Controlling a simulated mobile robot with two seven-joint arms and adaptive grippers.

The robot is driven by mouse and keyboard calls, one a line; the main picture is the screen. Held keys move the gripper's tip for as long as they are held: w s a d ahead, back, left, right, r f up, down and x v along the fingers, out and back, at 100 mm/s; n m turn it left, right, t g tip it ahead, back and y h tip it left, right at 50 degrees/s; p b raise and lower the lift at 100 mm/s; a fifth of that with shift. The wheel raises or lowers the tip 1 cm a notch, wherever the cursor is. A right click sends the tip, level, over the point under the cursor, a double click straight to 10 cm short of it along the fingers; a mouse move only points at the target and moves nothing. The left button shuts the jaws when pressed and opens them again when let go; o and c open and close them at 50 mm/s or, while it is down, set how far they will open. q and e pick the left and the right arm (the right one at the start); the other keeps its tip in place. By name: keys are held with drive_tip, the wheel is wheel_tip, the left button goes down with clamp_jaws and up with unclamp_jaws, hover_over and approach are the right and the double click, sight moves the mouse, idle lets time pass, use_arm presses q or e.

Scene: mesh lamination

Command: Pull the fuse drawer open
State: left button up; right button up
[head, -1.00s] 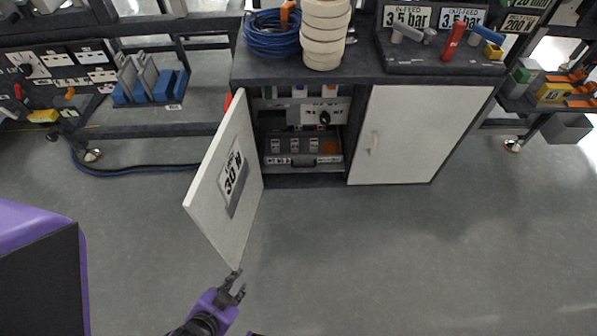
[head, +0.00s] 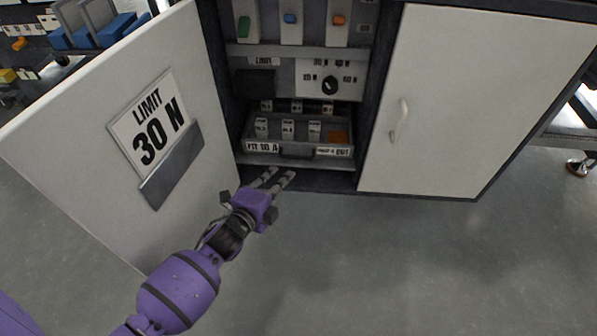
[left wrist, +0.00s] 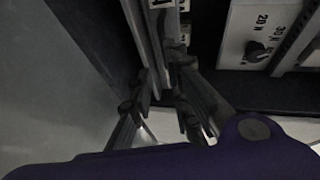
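The fuse drawer (head: 330,151) is low in the open cabinet bay in the head view. Its inside shows from above, with several pale fuses (head: 287,130) and an orange piece at the right. A dark handle (head: 297,153) is on its front between two labels. My left gripper (head: 280,176) is just in front of and below the drawer front, its two fingers apart and pointing towards it. In the left wrist view my left gripper's fingers (left wrist: 162,90) are spread near the metal drawer edge (left wrist: 142,35). I cannot tell whether they touch the handle. My right gripper is out of view.
The left cabinet door (head: 80,130), marked LIMIT 30 N, stands wide open beside my left arm. The right door (head: 470,90) is shut. A dial panel (head: 320,85) is above the drawer. The floor (head: 400,260) in front is clear.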

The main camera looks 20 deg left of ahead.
sight(296, 158)
use_arm(q)
drive_tip(key=shift+m, duration=0.3)
drive_tip(key=b+x, duration=0.1)
drive_tip(key=x, duration=0.2)
drive_tip(key=b+x, duration=0.1)
drive_tip(key=x, duration=0.2)
drive_tip(key=r+b+x, duration=0.1)
drive_tip(key=b+x, duration=0.1)
drive_tip(key=x, duration=0.1)
drive_tip(key=shift+w+f, duration=0.15)
drive_tip(key=shift+w, duration=0.3)
clamp_jaws()
